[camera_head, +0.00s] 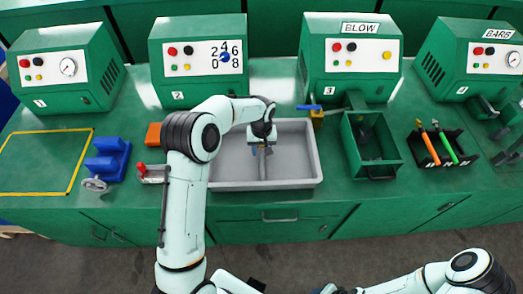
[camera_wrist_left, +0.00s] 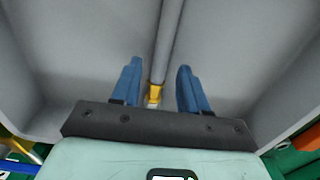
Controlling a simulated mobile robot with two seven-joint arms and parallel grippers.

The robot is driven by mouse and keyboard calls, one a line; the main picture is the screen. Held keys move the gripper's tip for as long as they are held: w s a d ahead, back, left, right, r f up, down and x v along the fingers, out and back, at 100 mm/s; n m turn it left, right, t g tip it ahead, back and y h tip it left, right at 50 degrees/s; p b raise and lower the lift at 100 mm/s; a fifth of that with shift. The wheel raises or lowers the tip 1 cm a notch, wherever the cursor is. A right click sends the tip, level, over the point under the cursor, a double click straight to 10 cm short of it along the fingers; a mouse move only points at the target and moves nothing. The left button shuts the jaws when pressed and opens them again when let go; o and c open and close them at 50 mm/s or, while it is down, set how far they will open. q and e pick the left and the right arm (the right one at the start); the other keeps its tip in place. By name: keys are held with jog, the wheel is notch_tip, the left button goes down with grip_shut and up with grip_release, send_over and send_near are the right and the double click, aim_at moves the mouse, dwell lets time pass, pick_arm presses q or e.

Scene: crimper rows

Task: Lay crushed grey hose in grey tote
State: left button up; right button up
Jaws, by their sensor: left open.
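The grey tote (camera_head: 315,155) is a shallow tray near the middle of the bench. My left gripper (camera_head: 262,150) points down inside it, with its blue fingers apart. In the left wrist view the open left gripper (camera_wrist_left: 157,88) has a grey hose (camera_wrist_left: 168,45) with a brass-yellow end fitting (camera_wrist_left: 155,94) between its fingers, with gaps on both sides. The hose lies lengthwise in the tote; its lower part also shows in the head view (camera_head: 262,170). Whether it is crushed cannot be made out. My right arm is at the bottom right, its fingers out of view.
Green machines stand along the back, including machine 2 (camera_head: 196,85) and BLOW machine 3 (camera_head: 325,85). A blue vise (camera_head: 110,158) and a yellow-outlined clear area (camera_head: 42,160) are left.

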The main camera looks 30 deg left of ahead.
aim_at(262, 153)
pick_arm(q)
notch_tip(262, 153, up, 11)
jog(key=shift+p, duration=0.3)
dwell(0.5)
